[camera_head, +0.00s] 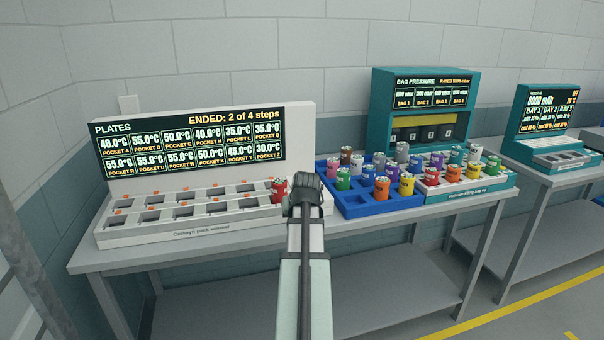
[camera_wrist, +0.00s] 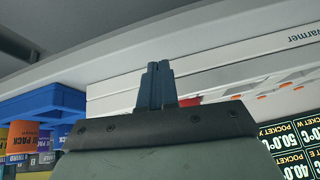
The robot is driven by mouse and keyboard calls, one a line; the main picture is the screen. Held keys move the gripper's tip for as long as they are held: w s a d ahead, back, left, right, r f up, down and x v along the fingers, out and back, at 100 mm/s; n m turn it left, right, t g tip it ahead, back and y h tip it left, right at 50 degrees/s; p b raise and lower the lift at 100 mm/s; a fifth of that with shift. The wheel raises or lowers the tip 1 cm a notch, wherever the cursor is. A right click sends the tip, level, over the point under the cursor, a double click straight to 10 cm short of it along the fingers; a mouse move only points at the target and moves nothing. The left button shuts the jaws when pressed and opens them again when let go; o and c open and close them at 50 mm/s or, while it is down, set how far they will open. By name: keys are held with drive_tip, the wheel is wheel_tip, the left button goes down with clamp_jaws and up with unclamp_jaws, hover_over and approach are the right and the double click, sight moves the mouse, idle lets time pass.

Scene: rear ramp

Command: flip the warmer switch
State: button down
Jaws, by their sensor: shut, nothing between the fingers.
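The display reads "ENDED: 2 of 4 steps". A red pack (camera_head: 279,190) sits in a pocket at the warmer's right end. I cannot pick out a separate warmer switch. My gripper (camera_head: 304,190) is over the warmer's right end, its fingertips hidden there by my wrist. In the wrist view its fingers (camera_wrist: 157,84) are shut and empty, in front of the white warmer edge (camera_wrist: 225,55); contact cannot be told.
A blue tray (camera_head: 372,210) of coloured packs stands just right of my gripper. Beyond it are a white rig tray (camera_head: 470,190) with more packs and a teal bag-pressure cabinet (camera_head: 380,95). Another bench (camera_head: 560,178) with a teal display unit (camera_head: 540,110) is at far right.

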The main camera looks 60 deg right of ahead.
drive_tip(key=w+d+r+t+h, duration=0.1)
drive_tip(key=w+d+r, duration=0.1)
drive_tip(key=d+r, duration=0.65)
drive_tip(key=w+d+r+t, duration=0.1)
drive_tip(key=w+d+r, duration=0.35)
drive_tip(key=d, duration=0.75)
drive_tip(key=shift+n, duration=0.3)
drive_tip(key=x, duration=0.7)
drive_tip(key=shift+w+d+f, duration=0.1)
drive_tip(key=shift+d+f, duration=0.05)
drive_tip(key=shift+d, duration=0.3)
wheel_tip(320, 180, down, 2)
drive_tip(key=shift+a+f, duration=0.1)
drive_tip(key=shift+a, duration=0.1)
drive_tip(key=shift+w+f, duration=0.1)
drive_tip(key=shift+f, duration=0.7)
drive_tip(key=shift+a, duration=0.1)
drive_tip(key=shift+w+a+f+n+h, duration=0.2)
drive_tip(key=shift+a+f+n+h, duration=0.1)
drive_tip(key=shift+f+h, duration=0.3)
drive_tip(key=shift+f, duration=0.1)
drive_tip(key=shift+s+d, duration=0.1)
